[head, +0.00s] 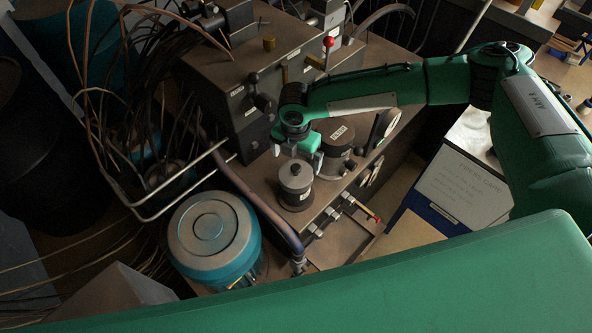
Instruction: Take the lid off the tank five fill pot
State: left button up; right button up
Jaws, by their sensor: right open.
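A small round grey pot (298,198) stands on the machine's deck near the middle of the head view. My right gripper (297,154) is open and empty just above and behind the lid, pointing down. The picture does not show clearly whether its fingers touch the knob. My left gripper is not in view.
A teal drum (213,236) is at the lower left. A hose (250,190) and metal rails run between. Several small latches line the deck's front edge.

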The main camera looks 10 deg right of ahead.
aim_at(296, 166)
jog(key=shift+f, duration=0.4)
jog(key=shift+f+p, duration=0.5)
jog(key=shift+p, duration=0.05)
jog(key=f, duration=0.1)
jog(key=f+p, duration=0.1)
jog(key=f, duration=0.1)
jog(key=shift+w+d+f, duration=0.1)
jog(key=shift+w+f, duration=0.15)
jog(key=shift+w, duration=0.05)
jog(key=shift+f+p, duration=0.3)
jog(key=shift+f, duration=0.15)
jog(key=c, duration=0.8)
jog(key=shift+r, duration=0.1)
